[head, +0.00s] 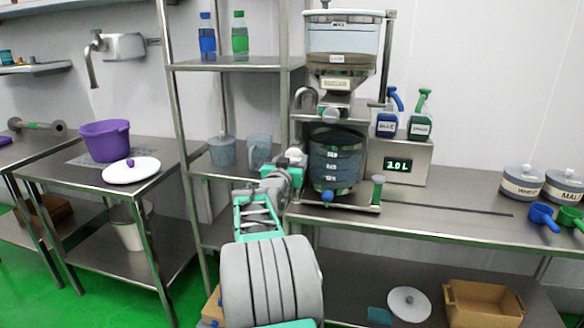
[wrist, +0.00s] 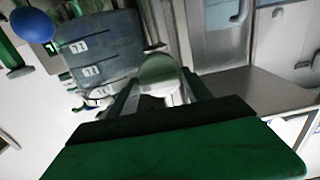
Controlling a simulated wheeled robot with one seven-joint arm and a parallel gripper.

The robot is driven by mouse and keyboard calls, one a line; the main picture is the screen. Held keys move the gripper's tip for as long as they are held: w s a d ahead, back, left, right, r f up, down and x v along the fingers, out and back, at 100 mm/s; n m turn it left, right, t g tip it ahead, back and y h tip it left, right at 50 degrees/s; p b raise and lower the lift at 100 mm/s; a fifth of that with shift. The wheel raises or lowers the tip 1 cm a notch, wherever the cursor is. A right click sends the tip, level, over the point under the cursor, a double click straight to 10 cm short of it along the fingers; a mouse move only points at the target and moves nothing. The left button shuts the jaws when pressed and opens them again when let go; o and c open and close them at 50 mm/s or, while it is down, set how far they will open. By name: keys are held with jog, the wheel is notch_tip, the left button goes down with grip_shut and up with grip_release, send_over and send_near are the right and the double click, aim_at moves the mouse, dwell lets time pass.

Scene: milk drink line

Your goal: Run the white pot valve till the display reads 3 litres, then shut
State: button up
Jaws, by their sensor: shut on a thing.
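The dark, marked pot (head: 335,160) stands below a clear hopper (head: 342,40). My gripper (head: 290,165) reaches the left side of the pot and is shut on the white valve knob (head: 295,154). In the wrist view the pale round knob (wrist: 160,70) sits between the fingers (wrist: 158,95), close beside the marked pot (wrist: 100,50). The fingers hide part of the knob, and I cannot tell how far it is turned.
A blue knob (head: 327,195) is low on the pot's front. A green-topped post (head: 377,188) stands right of it. Grey cups (head: 258,152) are left of my gripper. The bench (head: 450,208) is mostly clear to the right.

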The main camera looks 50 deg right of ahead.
dwell(0.3)
jog(key=o, duration=1.2)
jog(key=shift+c, duration=0.2)
jog(key=v, duration=0.7)
jog(key=shift+s+a+b, duration=0.2)
jog(key=shift+a+b, duration=0.15)
jog(key=shift+a, duration=0.05)
